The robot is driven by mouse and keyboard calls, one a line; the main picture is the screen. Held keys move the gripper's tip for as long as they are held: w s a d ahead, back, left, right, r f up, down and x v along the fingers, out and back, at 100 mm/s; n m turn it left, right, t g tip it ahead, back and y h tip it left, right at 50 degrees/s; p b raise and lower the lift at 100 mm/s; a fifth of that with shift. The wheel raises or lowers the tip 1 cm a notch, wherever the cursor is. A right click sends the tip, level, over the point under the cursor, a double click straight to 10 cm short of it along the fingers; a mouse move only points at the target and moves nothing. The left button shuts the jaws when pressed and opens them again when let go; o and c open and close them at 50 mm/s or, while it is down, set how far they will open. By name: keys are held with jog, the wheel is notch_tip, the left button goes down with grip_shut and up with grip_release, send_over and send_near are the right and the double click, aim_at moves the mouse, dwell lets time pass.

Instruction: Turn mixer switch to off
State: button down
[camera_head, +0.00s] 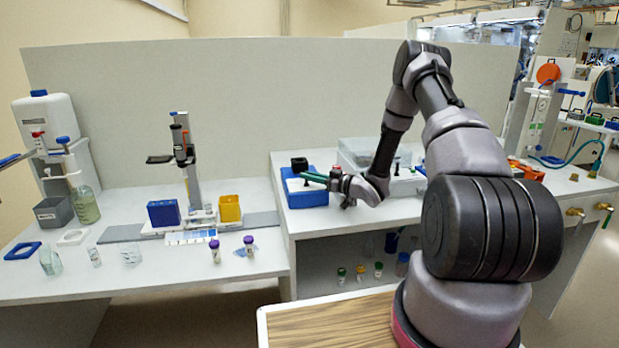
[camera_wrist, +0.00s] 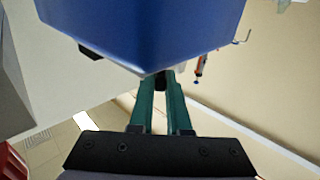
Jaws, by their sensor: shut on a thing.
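The mixer (camera_head: 308,198) is a blue box with a black cup (camera_head: 299,163) on top, on the raised bench in the middle of the head view. Its blue body (camera_wrist: 150,25) fills the top of the wrist view. My gripper (camera_head: 306,176) has green fingers and reaches the mixer from the right. In the wrist view my gripper (camera_wrist: 160,84) is shut on a small dark piece, the mixer switch (camera_wrist: 160,81), just below the blue body's edge. The fingers hide most of the switch, and its setting cannot be read.
A clear lidded container (camera_head: 372,153) stands behind my wrist. On the lower bench at left are a stand with a blue box (camera_head: 163,213) and a yellow box (camera_head: 229,208), and purple-capped vials (camera_head: 249,246). Small capped vials stand on the shelf below the mixer.

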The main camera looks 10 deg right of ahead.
jog(key=c, duration=0.9)
grip_release()
jog(key=v, duration=1)
jog(key=shift+s+d, duration=0.2)
jog(key=shift+d, duration=0.2)
